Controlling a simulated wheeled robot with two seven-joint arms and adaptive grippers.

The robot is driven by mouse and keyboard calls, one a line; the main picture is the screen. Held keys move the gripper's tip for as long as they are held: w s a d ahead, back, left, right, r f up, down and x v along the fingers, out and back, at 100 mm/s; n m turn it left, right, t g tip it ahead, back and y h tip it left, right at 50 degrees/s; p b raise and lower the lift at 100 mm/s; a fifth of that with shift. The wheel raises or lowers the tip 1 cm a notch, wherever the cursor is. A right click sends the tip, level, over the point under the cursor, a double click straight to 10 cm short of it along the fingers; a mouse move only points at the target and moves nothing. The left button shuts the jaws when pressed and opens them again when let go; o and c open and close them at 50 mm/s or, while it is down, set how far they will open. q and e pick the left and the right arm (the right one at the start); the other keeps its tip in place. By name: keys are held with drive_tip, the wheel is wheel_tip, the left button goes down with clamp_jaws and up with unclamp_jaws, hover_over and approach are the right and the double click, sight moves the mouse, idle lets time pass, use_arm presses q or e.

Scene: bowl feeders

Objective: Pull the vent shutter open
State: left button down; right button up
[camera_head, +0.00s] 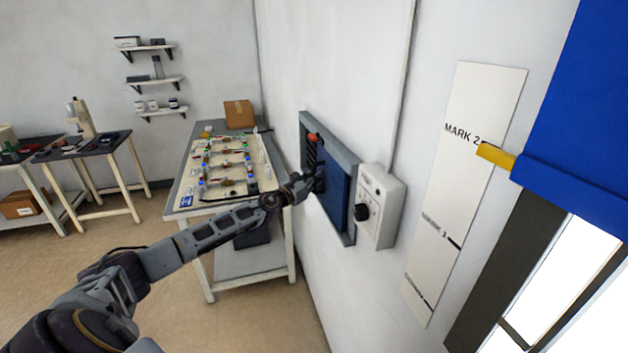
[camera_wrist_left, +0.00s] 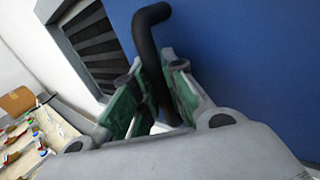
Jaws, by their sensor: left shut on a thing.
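The vent shutter is a blue panel (camera_head: 334,193) in a grey frame (camera_head: 346,155) on the wall. Dark slats (camera_head: 311,150) show at the frame's left part, beside the panel; the slats (camera_wrist_left: 92,40) also show in the left wrist view. My left gripper (camera_head: 313,186) is at the panel's left part. In the left wrist view my left gripper (camera_wrist_left: 160,95) has its green-padded fingers on both sides of a black bar handle (camera_wrist_left: 146,50) on the blue panel (camera_wrist_left: 230,50), shut on it. My right gripper is not in view.
A white box with a black knob (camera_head: 378,205) is on the wall right of the vent. A white scale board (camera_head: 465,180) and a blue panel with a yellow tab (camera_head: 497,155) are farther right. A worktable (camera_head: 184,205) with small parts stands left of the vent.

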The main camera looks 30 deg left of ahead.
use_arm(q)
drive_tip(key=c, duration=1.7)
unclamp_jaws()
drive_tip(key=shift+s+a, duration=0.1)
drive_tip(key=shift+s, duration=0.05)
drive_tip(key=shift+s+a, duration=0.2)
drive_tip(key=shift+s, duration=1.7)
drive_tip(key=shift+s+a, duration=0.25)
drive_tip(key=shift+s, duration=1.65)
drive_tip(key=shift+s+a, duration=0.2)
drive_tip(key=shift+s, duration=1.7)
drive_tip(key=shift+n, duration=0.3)
